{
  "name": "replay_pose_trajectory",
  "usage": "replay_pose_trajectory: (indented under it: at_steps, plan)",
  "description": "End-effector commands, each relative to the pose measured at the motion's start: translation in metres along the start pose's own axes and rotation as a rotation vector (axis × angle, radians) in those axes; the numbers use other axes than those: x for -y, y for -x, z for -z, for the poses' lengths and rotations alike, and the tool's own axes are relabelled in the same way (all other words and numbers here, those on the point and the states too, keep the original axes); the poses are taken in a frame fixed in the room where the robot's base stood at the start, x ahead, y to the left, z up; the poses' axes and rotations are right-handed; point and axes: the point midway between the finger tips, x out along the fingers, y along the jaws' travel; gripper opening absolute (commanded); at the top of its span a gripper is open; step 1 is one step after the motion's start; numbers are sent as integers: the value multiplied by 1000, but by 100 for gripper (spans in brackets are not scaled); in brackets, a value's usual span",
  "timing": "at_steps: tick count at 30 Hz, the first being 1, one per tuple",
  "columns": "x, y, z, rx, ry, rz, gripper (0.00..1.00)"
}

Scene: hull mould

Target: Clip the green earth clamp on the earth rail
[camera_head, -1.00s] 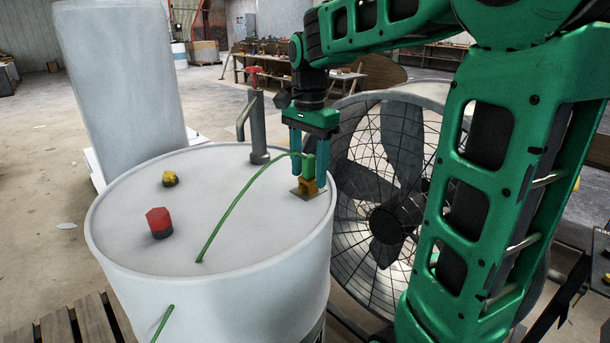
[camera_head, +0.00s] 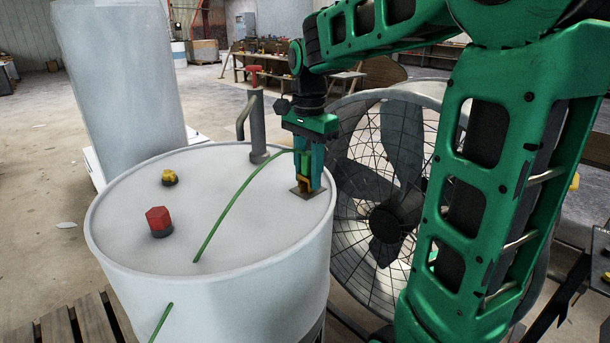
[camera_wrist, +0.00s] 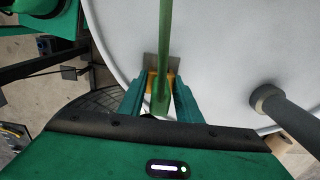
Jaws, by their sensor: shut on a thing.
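The green earth clamp (camera_head: 306,160) is at the right side of the white drum lid, just above a brass-coloured block on a small brown plate (camera_head: 302,193). A green cable (camera_head: 232,205) runs from it across the lid. My gripper (camera_head: 309,184) points down and is shut on the clamp, one finger on each side. In the wrist view, the clamp (camera_wrist: 160,104) sits between the teal fingers, with the cable leading away upward and the brass block behind it. I cannot tell whether the clamp touches the block. I cannot make out the earth rail for certain.
The drum lid (camera_head: 255,240) carries a grey pipe with a red-handled valve (camera_head: 257,125), a red cap (camera_head: 158,220) and a yellow cap (camera_head: 169,177). A large caged fan (camera_head: 385,190) stands close right of the drum. The lid's middle is clear except for the cable.

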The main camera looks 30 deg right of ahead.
Motion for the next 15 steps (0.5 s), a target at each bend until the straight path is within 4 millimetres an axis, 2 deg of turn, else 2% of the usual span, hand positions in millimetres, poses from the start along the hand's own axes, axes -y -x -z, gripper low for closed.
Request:
replay_pose_trajectory:
  at_steps: [9, 15]
  plan:
    - [1, 56, 0, -2, 0, 5, 5]
    - [1, 85, 0, -2, 0, 5, 5]
